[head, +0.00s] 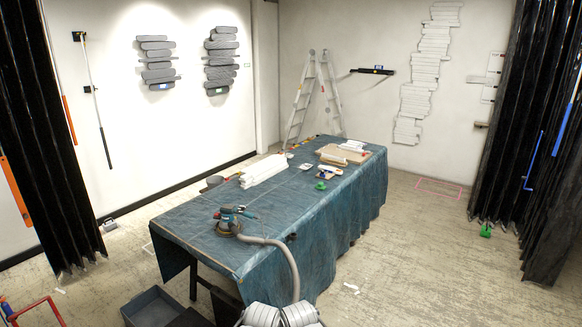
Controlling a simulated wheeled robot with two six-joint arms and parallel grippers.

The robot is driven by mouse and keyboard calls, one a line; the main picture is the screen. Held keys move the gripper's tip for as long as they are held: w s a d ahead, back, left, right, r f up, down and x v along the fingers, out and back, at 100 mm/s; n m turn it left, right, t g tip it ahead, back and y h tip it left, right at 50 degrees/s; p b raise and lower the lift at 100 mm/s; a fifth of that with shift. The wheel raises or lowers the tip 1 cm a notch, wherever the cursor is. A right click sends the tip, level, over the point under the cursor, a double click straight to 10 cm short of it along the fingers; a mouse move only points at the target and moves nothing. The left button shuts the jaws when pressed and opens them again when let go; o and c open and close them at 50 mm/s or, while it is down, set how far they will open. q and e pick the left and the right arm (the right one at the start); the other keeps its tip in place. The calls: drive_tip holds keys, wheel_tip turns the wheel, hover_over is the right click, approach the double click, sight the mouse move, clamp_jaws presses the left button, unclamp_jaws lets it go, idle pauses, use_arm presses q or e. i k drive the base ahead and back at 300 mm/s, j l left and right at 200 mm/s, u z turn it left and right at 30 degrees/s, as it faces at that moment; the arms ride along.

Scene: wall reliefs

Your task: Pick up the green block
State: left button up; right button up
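Two small green things show in the head view. Another green item (486,230) stands on the floor at the right, by the foot of the dark curtain. Both are too small to tell whether either is a block.
The table also holds a sander (228,222) with a grey hose (285,257), white strips (264,169) and a board (343,153). A dark crate (153,306) sits at lower left. Floor right of the table is mostly clear.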

sight(320, 187)
drive_tip(key=i+l, duration=0.5)
drive_tip(key=l, duration=0.25)
drive_tip(key=i+l+u, duration=0.1)
drive_tip(key=l, duration=0.25)
drive_tip(key=i+l, duration=0.55)
drive_tip(key=l, duration=0.2)
drive_tip(key=i+l+u, duration=0.1)
drive_tip(key=i+l, duration=0.6)
drive_tip(key=i, duration=0.3)
